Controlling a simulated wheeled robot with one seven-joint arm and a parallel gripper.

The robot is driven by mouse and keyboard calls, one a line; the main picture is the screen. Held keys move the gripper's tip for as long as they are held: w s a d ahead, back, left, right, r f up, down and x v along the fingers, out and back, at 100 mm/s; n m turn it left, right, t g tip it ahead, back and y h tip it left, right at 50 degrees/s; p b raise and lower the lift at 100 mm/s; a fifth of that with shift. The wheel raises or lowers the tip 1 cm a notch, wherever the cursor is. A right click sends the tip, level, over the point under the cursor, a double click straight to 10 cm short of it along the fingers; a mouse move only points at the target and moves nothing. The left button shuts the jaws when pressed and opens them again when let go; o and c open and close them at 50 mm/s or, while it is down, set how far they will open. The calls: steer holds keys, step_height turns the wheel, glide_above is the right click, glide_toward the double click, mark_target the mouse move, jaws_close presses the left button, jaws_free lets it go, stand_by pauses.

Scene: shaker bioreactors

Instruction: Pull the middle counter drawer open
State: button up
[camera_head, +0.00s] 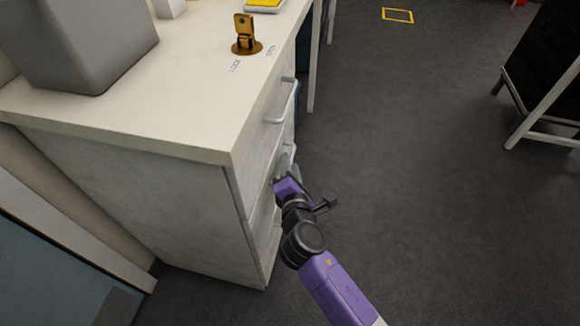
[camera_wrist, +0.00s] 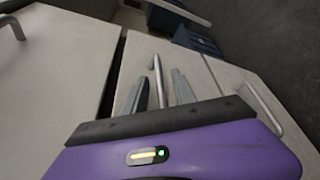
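The white counter (camera_head: 140,185) has drawers on its right-hand face in the head view. The middle drawer's bar handle (camera_head: 291,153) is partly hidden behind my gripper (camera_head: 286,166). In the wrist view, my gripper (camera_wrist: 162,92) is open, with one grey finger on each side of the middle handle (camera_wrist: 157,72). Gaps show between the handle and both fingers. The middle drawer front (camera_wrist: 135,62) looks about flush with its neighbours, with a dark seam along its left side.
The upper drawer handle (camera_head: 280,102) is above my gripper. Another handle (camera_wrist: 262,107) is at the right in the wrist view. A grey bin (camera_head: 80,45) and a brass bracket (camera_head: 245,35) stand on the counter. The floor (camera_head: 420,180) right of the drawers is clear.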

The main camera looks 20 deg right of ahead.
jaws_close()
stand_by(1.4)
